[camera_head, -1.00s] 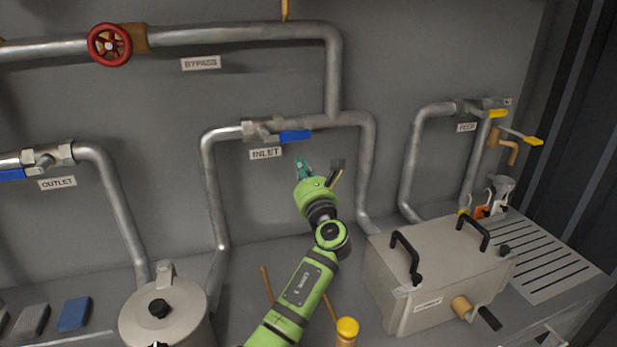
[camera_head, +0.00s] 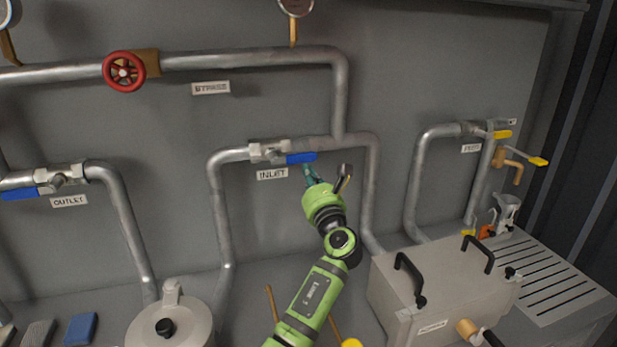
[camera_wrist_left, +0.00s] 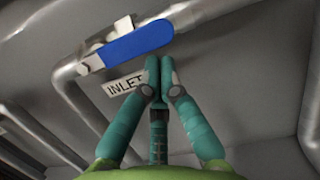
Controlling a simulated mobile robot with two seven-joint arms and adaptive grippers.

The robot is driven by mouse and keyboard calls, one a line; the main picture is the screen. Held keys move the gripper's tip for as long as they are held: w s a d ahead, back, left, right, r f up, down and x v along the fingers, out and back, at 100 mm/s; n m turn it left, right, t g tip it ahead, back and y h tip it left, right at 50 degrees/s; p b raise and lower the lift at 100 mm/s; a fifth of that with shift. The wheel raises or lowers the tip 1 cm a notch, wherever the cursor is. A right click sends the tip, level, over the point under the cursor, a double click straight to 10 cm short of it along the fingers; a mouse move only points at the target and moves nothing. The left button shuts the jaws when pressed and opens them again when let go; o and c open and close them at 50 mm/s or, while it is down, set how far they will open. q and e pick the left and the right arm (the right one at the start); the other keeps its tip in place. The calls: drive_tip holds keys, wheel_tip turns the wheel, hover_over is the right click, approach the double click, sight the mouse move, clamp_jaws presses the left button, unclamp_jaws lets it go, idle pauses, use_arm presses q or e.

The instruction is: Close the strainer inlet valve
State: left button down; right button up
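The inlet valve sits on the pipe above the INLET label (camera_head: 272,174). Its blue lever handle (camera_head: 301,158) points right, lying along the horizontal pipe. In the left wrist view the blue handle (camera_wrist_left: 138,44) slants across the top, just beyond the fingertips. My left gripper (camera_head: 308,171) is just below the handle's right end in the head view. In the left wrist view its teal fingers (camera_wrist_left: 160,64) are together with nothing between them. I cannot tell whether the tips touch the handle. My right gripper is not in view.
The OUTLET valve with a blue handle (camera_head: 20,193) is at left. A red bypass wheel (camera_head: 124,71) is on the upper pipe. A lidded strainer pot (camera_head: 172,326) stands below, and a grey box with black handles (camera_head: 440,295) is at right. The wall around the INLET label is clear.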

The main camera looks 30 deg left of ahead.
use_arm(q)
drive_tip(key=shift+w+d+r+n+g+b, duration=0.15)
drive_tip(key=shift+r+n+g+b, duration=0.2)
drive_tip(key=shift+n, duration=0.45)
drive_tip(key=shift+w+d+r+n+g+y+b, duration=0.1)
drive_tip(key=shift+r+n+g+y+b, duration=0.25)
drive_tip(key=shift+n, duration=0.55)
drive_tip(key=shift+w+r+n+g+y+b, duration=0.1)
drive_tip(key=shift+r+n+b, duration=0.35)
drive_tip(key=shift+r+n, duration=0.35)
drive_tip(key=shift+r+n+g+b, duration=0.3)
drive_tip(key=shift+r+n, duration=0.2)
drive_tip(key=shift+n, duration=0.7)
wheel_tip(320, 180, up, 6)
drive_tip(key=n+g, duration=0.3)
drive_tip(key=n, duration=0.8)
hover_over(310, 154)
drive_tip(key=s+a, duration=0.1)
drive_tip(key=s, duration=0.2)
drive_tip(key=shift+s+a+r+n+h, duration=0.25)
drive_tip(key=shift+s+n, duration=0.1)
drive_tip(key=shift+n, duration=0.2)
drive_tip(key=shift+s+a+r+n+h, duration=0.2)
drive_tip(key=shift+s+n, duration=0.1)
drive_tip(key=shift+n, duration=0.25)
drive_tip(key=shift+a, duration=0.1)
